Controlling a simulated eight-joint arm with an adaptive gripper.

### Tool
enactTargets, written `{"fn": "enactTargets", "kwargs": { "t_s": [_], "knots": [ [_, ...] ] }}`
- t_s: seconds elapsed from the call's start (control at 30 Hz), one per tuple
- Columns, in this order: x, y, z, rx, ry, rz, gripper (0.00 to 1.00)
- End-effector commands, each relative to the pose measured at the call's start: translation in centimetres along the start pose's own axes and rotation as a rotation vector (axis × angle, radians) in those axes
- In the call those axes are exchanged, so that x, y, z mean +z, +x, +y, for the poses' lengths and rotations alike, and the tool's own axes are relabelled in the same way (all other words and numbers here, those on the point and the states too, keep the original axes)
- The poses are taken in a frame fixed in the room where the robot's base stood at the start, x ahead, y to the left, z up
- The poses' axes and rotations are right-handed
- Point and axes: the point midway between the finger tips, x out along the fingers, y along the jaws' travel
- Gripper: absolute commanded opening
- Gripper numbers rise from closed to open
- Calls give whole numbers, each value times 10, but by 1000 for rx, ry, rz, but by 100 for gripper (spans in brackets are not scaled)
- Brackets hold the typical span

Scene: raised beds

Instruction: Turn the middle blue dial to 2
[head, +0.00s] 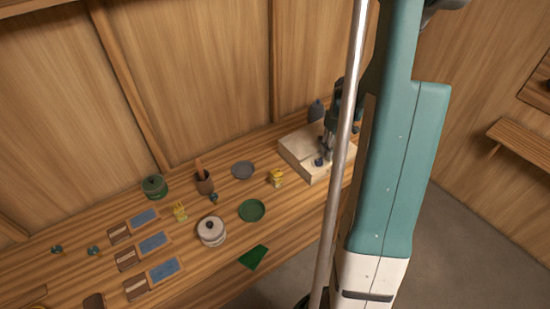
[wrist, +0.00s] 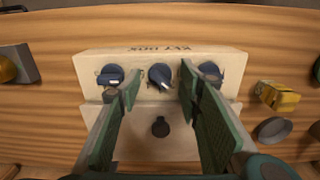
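A cream box (wrist: 160,62) carries three blue dials in a row. The middle blue dial (wrist: 159,76) has a pale pointer mark toward the bottom of the wrist view, slightly right. The left dial (wrist: 109,75) shows fully; the right dial (wrist: 210,71) is partly behind a finger. Any numbers around the dials are too small to read. My gripper (wrist: 160,86) is open, its two green-padded fingers on either side of the middle dial with gaps visible. In the head view, my gripper (head: 328,146) is over the box (head: 300,152) and hides most of the dials.
A dark round knob (wrist: 160,126) is on the box's lower part, between the fingers. A yellow block (wrist: 277,96) and a grey dish (wrist: 272,130) lie to the right.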

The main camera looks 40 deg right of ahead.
Motion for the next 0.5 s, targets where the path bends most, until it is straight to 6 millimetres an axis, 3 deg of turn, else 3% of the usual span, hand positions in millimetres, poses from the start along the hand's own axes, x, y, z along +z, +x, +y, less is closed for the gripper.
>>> {"fn": "enactTargets", "kwargs": {
  "t_s": [0.5],
  "knots": [
    [0,-48,0,0,-37,0,35]
  ]
}}
